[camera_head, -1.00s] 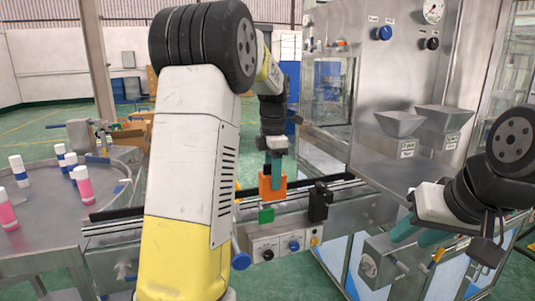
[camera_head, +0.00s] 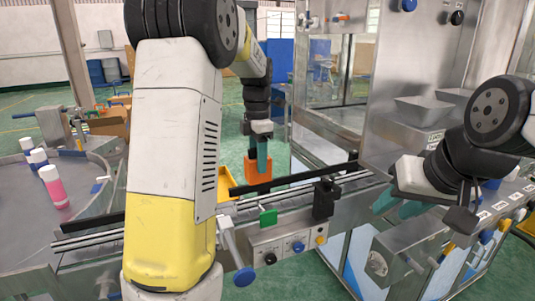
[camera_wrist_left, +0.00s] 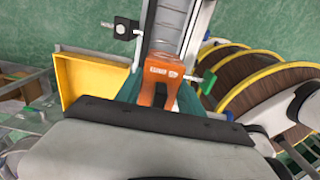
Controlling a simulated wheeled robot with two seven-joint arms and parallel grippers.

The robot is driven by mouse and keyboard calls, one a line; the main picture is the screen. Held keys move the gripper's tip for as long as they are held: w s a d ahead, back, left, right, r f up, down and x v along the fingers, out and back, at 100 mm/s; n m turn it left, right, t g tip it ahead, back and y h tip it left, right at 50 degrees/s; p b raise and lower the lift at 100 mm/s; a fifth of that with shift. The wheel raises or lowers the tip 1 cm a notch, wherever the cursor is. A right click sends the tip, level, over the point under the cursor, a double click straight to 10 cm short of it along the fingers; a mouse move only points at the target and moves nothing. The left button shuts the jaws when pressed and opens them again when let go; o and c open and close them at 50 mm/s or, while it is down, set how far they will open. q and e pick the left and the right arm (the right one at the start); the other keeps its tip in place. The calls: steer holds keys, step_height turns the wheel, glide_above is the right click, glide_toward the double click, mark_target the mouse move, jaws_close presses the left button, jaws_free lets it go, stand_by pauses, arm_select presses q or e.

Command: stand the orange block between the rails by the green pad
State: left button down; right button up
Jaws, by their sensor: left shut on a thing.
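My left gripper (camera_head: 260,158) is shut on the orange block (camera_head: 257,169), which hangs below its teal fingers. In the head view the block shows just above and behind the far black rail (camera_head: 290,180); its height over the conveyor is hard to judge. In the left wrist view the orange block (camera_wrist_left: 160,88) sits between the fingers, with the conveyor (camera_wrist_left: 172,30) running away beyond it. The green pad (camera_head: 268,216) is at the near side of the rails, to the front right of the block. My right gripper (camera_head: 400,207) is empty at the right, its teal fingers apart.
A black sensor block (camera_head: 325,198) stands on the near rail, right of the green pad. A yellow tray (camera_head: 226,183) lies beyond the conveyor. A round table (camera_head: 30,225) with pink and white bottles is at the left. A steel machine (camera_head: 415,75) stands behind right.

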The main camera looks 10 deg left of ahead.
mark_target(258, 180)
arm_select(q)
steer(key=shift+f, duration=3.45)
steer(key=c, duration=0.6)
jaws_free()
steer(key=shift+c, duration=0.2)
step_height(258, 180, up, 7)
steer(key=shift+r, duration=0.4)
